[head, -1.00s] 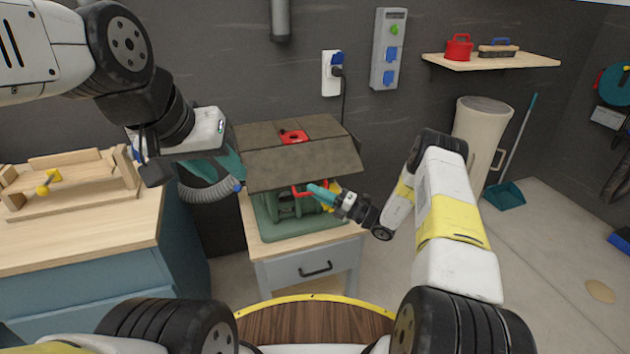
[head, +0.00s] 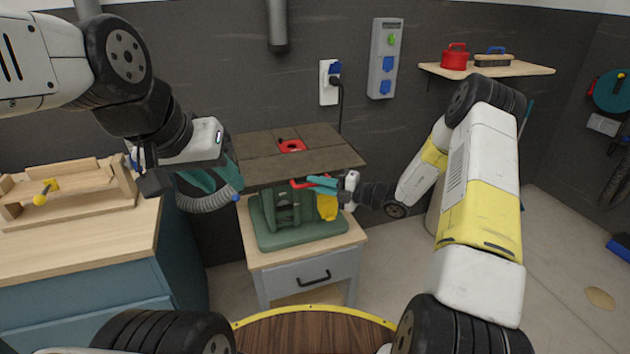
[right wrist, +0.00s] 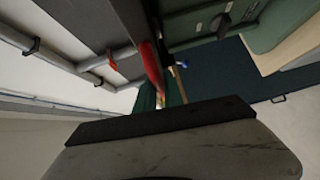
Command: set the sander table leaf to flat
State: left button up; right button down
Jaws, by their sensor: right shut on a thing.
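The sander has a green base (head: 275,240) and a dark brown leaf (head: 325,160) at its front, which looks close to level with the top behind it. I cannot tell whether it is exactly flat. A red handle (head: 297,184) is at the leaf's front edge. My right gripper (head: 316,182) is shut on this handle from the right; the handle also shows in the right wrist view (right wrist: 152,68).
The sander stands on a small wooden-topped cabinet (head: 255,256) with a grey drawer. A yellow part (head: 327,207) is below the handle. A grey hose (head: 207,204) runs at the left. A workbench (head: 95,235) with a wooden jig (head: 75,192) is further left. Open floor lies right.

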jog(key=shift+r, duration=0.55)
jog(key=shift+w+r, duration=0.1)
jog(key=c, duration=1.5)
grip_release()
jog(key=shift+o, duration=0.2)
jog(key=shift+d, duration=0.3)
jog(key=v, duration=0.7)
jog(key=shift+s, duration=0.25)
